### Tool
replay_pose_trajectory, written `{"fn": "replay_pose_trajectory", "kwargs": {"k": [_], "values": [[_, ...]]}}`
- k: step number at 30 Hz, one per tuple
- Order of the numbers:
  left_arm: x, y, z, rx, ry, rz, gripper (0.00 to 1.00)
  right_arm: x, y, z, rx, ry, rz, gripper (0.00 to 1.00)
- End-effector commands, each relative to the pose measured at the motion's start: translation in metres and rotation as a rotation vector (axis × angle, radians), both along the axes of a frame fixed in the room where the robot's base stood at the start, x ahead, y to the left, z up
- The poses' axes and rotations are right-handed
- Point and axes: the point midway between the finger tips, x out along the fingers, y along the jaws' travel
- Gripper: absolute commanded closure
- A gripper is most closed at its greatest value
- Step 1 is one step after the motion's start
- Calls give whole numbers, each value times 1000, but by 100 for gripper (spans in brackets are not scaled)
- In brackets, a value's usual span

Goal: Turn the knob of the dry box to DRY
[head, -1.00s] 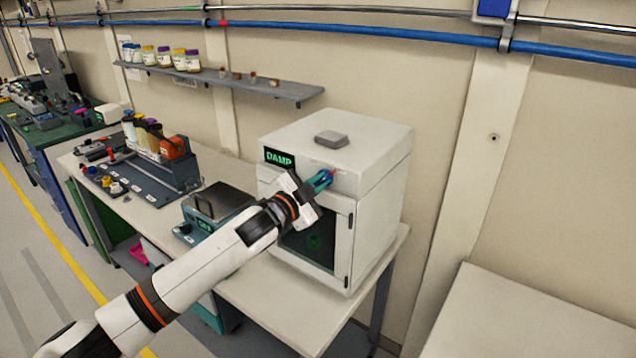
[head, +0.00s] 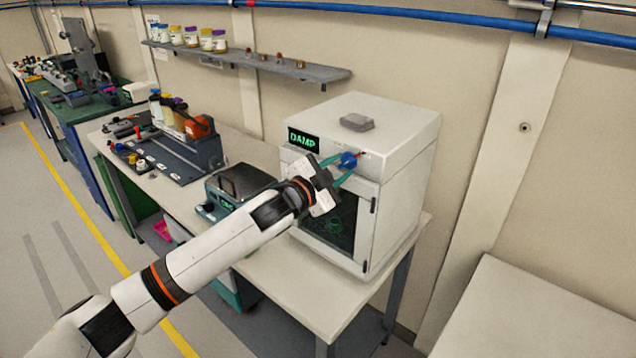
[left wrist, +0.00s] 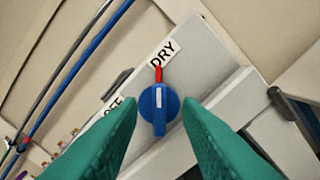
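The dry box (head: 405,190) is a white cabinet with a dark window, and its green display (head: 303,139) reads DAMP. Its blue round knob (head: 348,160) is on the upper front. In the left wrist view the knob (left wrist: 160,108) has a white mark, and a red pointer at its edge points to the DRY label (left wrist: 165,53). An OFF label (left wrist: 113,103) is partly hidden to the left. My left gripper (head: 336,171) is open, its teal fingers on both sides of the knob. The wrist view shows gaps between knob and fingertips (left wrist: 161,113). My right gripper is out of view.
A grey block (head: 357,122) lies on top of the box. A teal device with a dark lid (head: 240,182) stands left of it on the bench. A shelf (head: 290,67) with jars runs along the wall. A bare white surface (head: 510,310) is at lower right.

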Motion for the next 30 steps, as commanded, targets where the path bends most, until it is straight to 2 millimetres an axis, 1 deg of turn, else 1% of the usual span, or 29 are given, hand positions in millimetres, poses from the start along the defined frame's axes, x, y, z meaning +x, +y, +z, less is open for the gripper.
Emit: {"fn": "replay_pose_trajectory", "kwargs": {"k": [3,9,12,15,20,28,30], "values": [[-19,14,-4,1,0,-1,68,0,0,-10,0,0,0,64],[-52,39,-4,2,-2,0,68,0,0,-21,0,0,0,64],[-66,48,-3,2,-2,0,68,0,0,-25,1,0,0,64],[-76,55,-3,2,0,0,68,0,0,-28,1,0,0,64],[-83,60,0,2,-1,0,68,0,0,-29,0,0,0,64],[-83,60,0,2,-1,-1,68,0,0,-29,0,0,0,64],[-85,59,-4,-2,9,2,68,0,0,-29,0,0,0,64]]}}
